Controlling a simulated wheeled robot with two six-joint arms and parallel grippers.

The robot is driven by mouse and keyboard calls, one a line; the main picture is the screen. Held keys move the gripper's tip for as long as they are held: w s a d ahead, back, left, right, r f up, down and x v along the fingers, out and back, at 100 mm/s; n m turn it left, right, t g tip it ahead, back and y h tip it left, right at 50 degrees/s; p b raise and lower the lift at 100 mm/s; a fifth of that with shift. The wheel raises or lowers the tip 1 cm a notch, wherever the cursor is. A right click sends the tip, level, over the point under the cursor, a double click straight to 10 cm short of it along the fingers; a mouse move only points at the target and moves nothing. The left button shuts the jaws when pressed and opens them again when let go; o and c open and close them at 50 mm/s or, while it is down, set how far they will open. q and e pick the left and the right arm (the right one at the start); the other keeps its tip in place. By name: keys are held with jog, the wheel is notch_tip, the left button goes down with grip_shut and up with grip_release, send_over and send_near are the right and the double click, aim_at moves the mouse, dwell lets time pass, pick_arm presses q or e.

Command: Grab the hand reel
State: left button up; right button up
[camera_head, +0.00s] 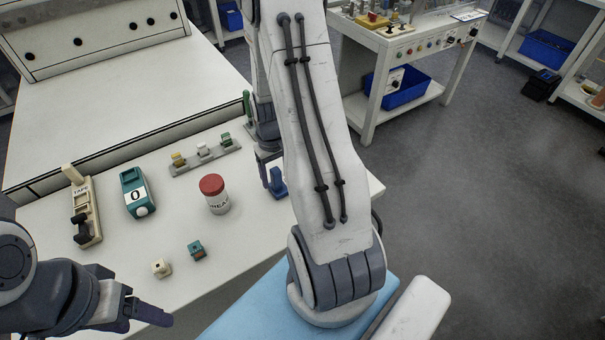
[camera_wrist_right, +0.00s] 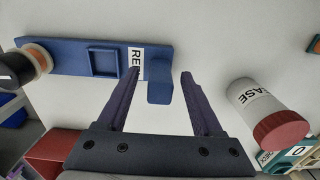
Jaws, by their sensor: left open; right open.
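The blue hand reel (camera_wrist_right: 75,58) fills the upper left of the right wrist view. It has a long flat body, a label reading "RE" that is partly cut off, an orange and white spool at its left end and a blue block at its right end. My right gripper (camera_wrist_right: 158,77) is open, with the blue block between its two fingers and gaps on both sides. In the head view a blue part of the reel (camera_head: 278,184) shows beside my right gripper (camera_head: 268,168); my right arm hides the rest. My left gripper (camera_head: 150,312) is at the lower left, away from the reel.
A red-lidded white jar (camera_head: 214,195) stands left of the reel. A teal counter (camera_head: 137,193), a tape holder (camera_head: 86,210) and a connector rack (camera_head: 205,154) stand further left. Two small connectors, cream (camera_head: 161,268) and teal (camera_head: 196,250), lie nearer. Bare table surrounds them.

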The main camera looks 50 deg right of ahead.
jog(key=shift+f, duration=0.7)
grip_shut()
jog(key=shift+r, duration=0.15)
